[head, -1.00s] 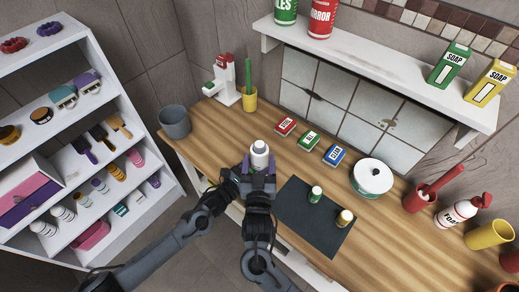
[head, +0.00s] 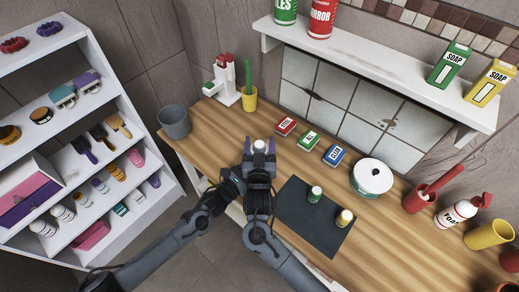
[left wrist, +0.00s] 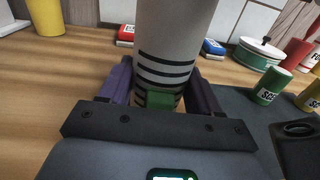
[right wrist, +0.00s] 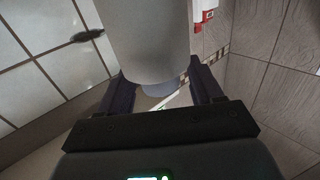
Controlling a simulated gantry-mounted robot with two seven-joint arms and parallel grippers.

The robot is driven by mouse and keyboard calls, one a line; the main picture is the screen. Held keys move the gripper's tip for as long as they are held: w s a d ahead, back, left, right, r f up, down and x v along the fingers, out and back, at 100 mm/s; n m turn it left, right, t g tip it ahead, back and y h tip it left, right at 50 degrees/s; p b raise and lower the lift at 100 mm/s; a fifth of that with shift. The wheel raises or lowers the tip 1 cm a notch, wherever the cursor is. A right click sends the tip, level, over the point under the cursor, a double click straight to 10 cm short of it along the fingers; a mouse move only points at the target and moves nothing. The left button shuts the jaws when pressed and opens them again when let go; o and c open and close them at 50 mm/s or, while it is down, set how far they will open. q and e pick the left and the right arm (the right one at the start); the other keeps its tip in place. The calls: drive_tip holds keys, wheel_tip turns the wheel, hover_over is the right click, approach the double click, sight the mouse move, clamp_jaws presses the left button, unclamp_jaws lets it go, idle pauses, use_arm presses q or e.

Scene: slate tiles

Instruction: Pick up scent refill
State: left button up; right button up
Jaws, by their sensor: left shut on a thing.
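A pale grey-white cylinder with dark stripes and a green patch (left wrist: 165,65) stands between the purple fingers of my left gripper (left wrist: 160,95), which is shut on it. In the head view the left gripper is mostly hidden behind my right arm. My right gripper (head: 260,148) is at the same cylinder, which also shows in the right wrist view (right wrist: 150,45); whether its fingers press on it is unclear. A green scent refill (head: 315,193) and a yellow one (head: 345,217) stand on the dark mat (head: 300,218), right of both grippers. The green one also shows in the left wrist view (left wrist: 270,88).
Red (head: 286,125), green (head: 309,139) and blue (head: 335,154) tins line the counter behind the mat. A white round pot (head: 372,177) stands to their right. A grey cup (head: 174,121) and a yellow cup (head: 249,98) stand left. A shelf (head: 380,75) overhangs the back.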

sight(259, 144)
drive_tip(key=c, duration=0.9)
drive_tip(key=shift+r, duration=0.1)
wheel_tip(259, 144, up, 10)
drive_tip(key=shift+f, duration=0.1)
use_arm(q)
drive_tip(key=o, duration=1.2)
